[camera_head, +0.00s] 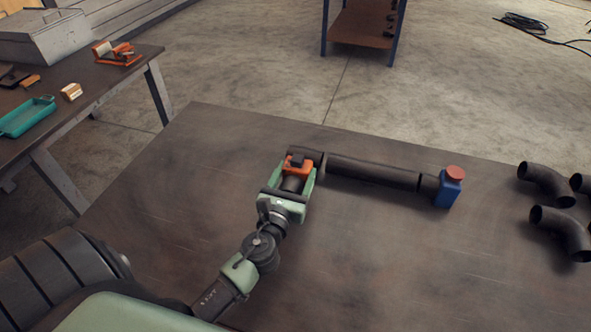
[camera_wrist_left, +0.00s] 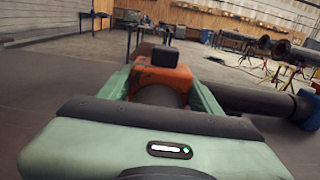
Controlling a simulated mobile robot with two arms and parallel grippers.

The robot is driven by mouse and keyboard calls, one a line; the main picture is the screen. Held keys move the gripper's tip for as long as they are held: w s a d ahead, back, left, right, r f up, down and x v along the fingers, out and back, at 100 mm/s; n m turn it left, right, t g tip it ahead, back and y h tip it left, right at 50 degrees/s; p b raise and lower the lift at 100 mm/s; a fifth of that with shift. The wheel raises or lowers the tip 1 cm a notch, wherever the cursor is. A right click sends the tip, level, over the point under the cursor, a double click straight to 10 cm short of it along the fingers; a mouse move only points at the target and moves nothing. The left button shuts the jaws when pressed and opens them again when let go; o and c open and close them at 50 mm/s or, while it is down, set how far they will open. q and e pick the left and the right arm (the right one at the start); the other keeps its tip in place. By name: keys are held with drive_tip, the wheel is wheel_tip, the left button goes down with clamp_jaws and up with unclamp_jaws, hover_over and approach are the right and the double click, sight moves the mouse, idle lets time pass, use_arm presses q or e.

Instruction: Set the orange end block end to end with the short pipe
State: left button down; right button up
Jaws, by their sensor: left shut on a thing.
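My left gripper (camera_head: 289,185) is shut on the orange end block (camera_head: 297,168), which has a dark cap on top and a dark round pipe stub. The block also shows between the green fingers in the left wrist view (camera_wrist_left: 165,80). Whether block and pipe touch is hidden by the gripper. A blue end block (camera_head: 448,190) with a red cap stands at the run's right end. My right gripper is not in view.
Several dark pipe elbows (camera_head: 547,182) lie at the table's right side. The table (camera_head: 200,200) is bare left of my arm and in front of the pipe run. A side table (camera_head: 95,85) with a teal tray (camera_head: 27,117) stands at the left.

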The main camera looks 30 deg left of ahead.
sight(295, 183)
use_arm(q)
drive_tip(key=shift+w+f+b, duration=0.1)
drive_tip(key=shift+f+b, duration=0.55)
drive_tip(key=shift+f, duration=0.7)
drive_tip(key=shift+f, duration=0.15)
drive_tip(key=shift+c, duration=1.6)
unclamp_jaws()
drive_tip(key=shift+f, duration=0.15)
